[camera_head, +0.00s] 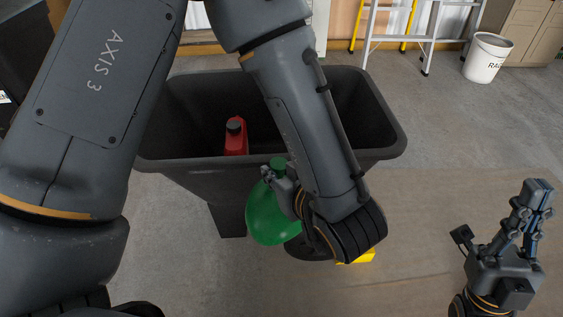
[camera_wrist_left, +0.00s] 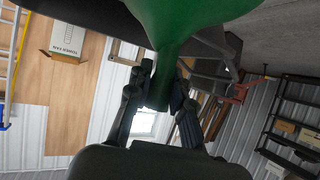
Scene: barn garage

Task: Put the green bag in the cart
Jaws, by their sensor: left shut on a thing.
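The green bag (camera_head: 268,217) hangs from my left gripper (camera_head: 277,176), in front of the cart's near wall. My left gripper is shut on the bag's narrow neck. In the left wrist view, the green bag (camera_wrist_left: 192,18) widens out from the neck between the fingers (camera_wrist_left: 163,95). The dark grey cart (camera_head: 188,166) stands in the middle, open at the top. The bag is outside it, its body below the near rim. My left arm hides part of the cart. My right gripper (camera_head: 532,200) is at the lower right, apart from the cart, with its fingers close together.
A red bottle (camera_head: 236,138) with a black cap is inside the cart. A yellow thing (camera_head: 357,257) shows partly behind my left wrist. A white bucket (camera_head: 487,58) and a stepladder (camera_head: 428,40) stand at the back right. The floor right of the cart is clear.

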